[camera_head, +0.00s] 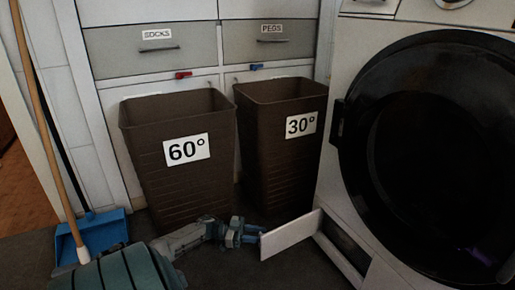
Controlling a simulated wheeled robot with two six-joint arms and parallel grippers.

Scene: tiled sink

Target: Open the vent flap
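The vent flap (291,236) is a white panel low at the left corner of the washing machine (332,198). It stands swung out from the machine, and a dark opening (345,243) shows in the base beside it. My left gripper (261,235) is close to the floor, at the flap's free left edge. Its blue-grey fingers meet or overlap that edge; I cannot tell whether they touch or hold it. My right gripper is not in view.
Two brown baskets marked 60° (190,185) and 30° (279,165) stand behind my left arm. A blue dustpan (104,231) and a broom handle (47,125) are at the left. The washer's dark round door (435,140) is at the right. Some dark floor is free near the flap.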

